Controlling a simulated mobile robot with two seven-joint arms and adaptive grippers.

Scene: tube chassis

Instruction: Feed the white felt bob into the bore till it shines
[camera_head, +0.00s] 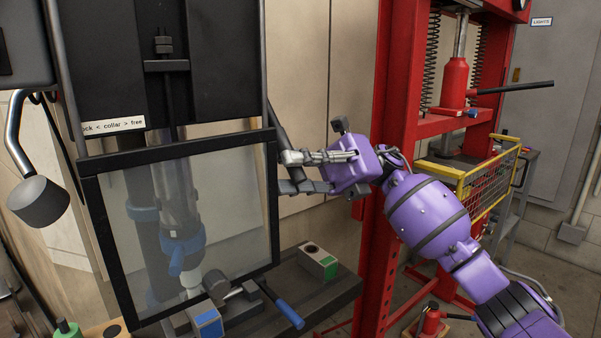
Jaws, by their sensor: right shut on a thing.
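A white piece (188,280), which looks like the felt bob, shows low behind the clear guard panel (240,205), under a spindle with a blue collar (182,245). The bore is not clearly visible; guard and parts cover that area. My right gripper (287,172) is at the right edge of the machine. Its fingers are shut around a dark lever (282,130) beside the guard frame. The exact contact is partly hidden by the fingers. My left gripper is not in view.
A blue-handled part (283,305), a blue-marked block (205,320) and a green-marked block (318,262) are at the machine bed. A red press (395,150) and yellow cage guard (490,180) stand right.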

